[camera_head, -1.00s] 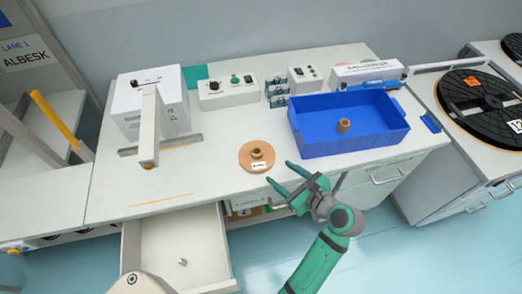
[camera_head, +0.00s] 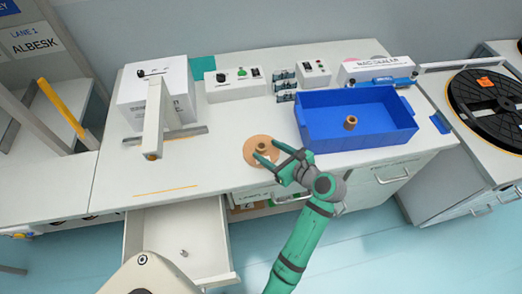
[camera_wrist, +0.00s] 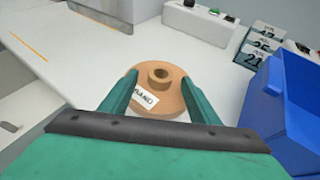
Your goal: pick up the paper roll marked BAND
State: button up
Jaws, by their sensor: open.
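The paper roll marked BAND (camera_head: 262,143) is a flat tan disc with a raised core. It lies on the white bench top, left of the blue bin. In the wrist view the roll (camera_wrist: 160,76) shows its white BAND label, facing my gripper. My gripper (camera_head: 262,152) is open and empty. In the head view its green fingertips overlap the roll's near and right side.
A blue bin (camera_head: 318,134) with a small brown core (camera_head: 350,122) inside stands to the right. A white machine with a post (camera_head: 154,120) stands left. Control boxes (camera_head: 234,84) line the back. An open drawer (camera_head: 180,240) juts out below the bench front.

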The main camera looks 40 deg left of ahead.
jog(key=shift+x, duration=1.2)
jog(key=c, duration=1.3)
jog(key=shift+r, duration=0.15)
